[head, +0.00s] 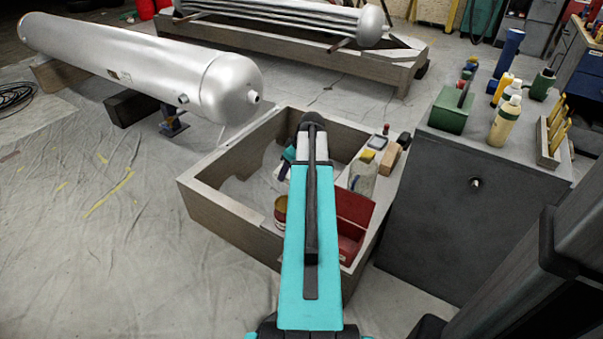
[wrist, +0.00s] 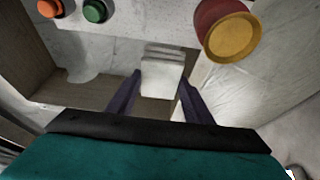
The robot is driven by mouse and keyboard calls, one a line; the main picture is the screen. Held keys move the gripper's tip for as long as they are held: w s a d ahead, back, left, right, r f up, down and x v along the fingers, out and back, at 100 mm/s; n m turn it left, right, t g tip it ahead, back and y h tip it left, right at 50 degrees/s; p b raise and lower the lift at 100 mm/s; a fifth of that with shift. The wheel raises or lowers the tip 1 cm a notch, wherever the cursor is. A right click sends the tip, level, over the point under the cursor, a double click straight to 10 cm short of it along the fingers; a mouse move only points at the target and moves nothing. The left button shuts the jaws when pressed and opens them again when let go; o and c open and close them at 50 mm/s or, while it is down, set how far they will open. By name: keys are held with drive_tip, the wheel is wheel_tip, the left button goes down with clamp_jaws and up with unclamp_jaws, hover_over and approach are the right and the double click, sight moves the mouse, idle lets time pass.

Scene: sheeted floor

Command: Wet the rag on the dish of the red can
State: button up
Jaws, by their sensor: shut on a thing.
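In the wrist view my gripper (wrist: 159,77) is shut on a folded white rag (wrist: 162,80), held between its two dark fingers. The red can (wrist: 212,13) stands up and to the right of the rag, with a round yellow dish (wrist: 233,37) on its top. The rag and the dish appear apart in this view. In the head view the red can (head: 280,219) stands inside a wooden frame, partly hidden by my teal arm. My arm hides most of the gripper and the rag there.
The wooden frame (head: 222,205) has raised walls around the can. A red box (head: 354,208) and a clear bottle (head: 362,174) stand to the right. A grey cabinet (head: 455,215) bears several bottles. An orange-topped item (wrist: 50,8) and a green-topped item (wrist: 96,11) sit on a pale ledge.

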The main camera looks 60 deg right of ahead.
drive_tip(key=w+a+r, duration=0.5)
drive_tip(key=w+a, duration=0.6)
drive_tip(key=a, duration=0.1)
drive_tip(key=w+a+r, duration=0.4)
drive_tip(key=w+a, duration=0.6)
drive_tip(key=a, duration=0.2)
drive_tip(key=w+a+r, duration=0.2)
drive_tip(key=a+r, duration=0.1)
drive_tip(key=a, duration=0.7)
drive_tip(key=w+a+r, duration=0.3)
drive_tip(key=a, duration=0.7)
drive_tip(key=w+a+r, duration=0.3)
drive_tip(key=a+r, duration=0.1)
drive_tip(key=a, duration=0.7)
